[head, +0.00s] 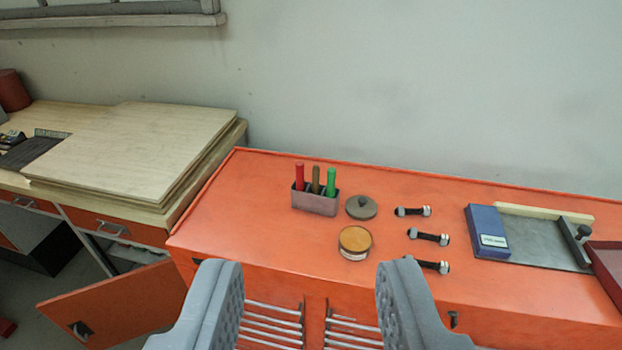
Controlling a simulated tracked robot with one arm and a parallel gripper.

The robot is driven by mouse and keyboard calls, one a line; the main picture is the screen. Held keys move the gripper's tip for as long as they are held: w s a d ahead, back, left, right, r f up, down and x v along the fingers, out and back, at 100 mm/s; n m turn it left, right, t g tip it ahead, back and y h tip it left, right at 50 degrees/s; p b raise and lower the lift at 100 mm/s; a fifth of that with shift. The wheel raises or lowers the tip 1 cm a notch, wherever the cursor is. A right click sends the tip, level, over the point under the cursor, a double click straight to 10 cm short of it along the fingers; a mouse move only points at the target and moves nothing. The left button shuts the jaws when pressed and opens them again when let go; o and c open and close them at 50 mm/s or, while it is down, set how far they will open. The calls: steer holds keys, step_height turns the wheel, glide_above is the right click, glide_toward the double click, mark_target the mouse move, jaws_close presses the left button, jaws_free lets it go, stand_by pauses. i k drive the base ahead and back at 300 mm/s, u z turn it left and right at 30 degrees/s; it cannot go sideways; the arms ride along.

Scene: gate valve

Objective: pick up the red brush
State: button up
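The red brush (300,177) stands upright in a small grey holder (316,203) on the orange bench top; only its red handle shows, and its lower end is hidden in the holder. It is the leftmost of three handles, beside a brown one (316,180) and a green one (331,182). My gripper (309,268) is in the lower part of the head view, its two grey padded fingers wide apart with nothing between them. It appears in front of and below the holder in the picture, apart from the brush.
On the orange bench (260,215) are a round tin (355,242), a grey lid (361,207), several bolts (428,237) and a blue box (487,231) on a grey plate. A wooden table with stacked boards (140,150) stands left, above an open orange door (115,305). A wall is behind.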

mark_target(299, 165)
steer(key=i, duration=0.9)
steer(key=u, duration=0.05)
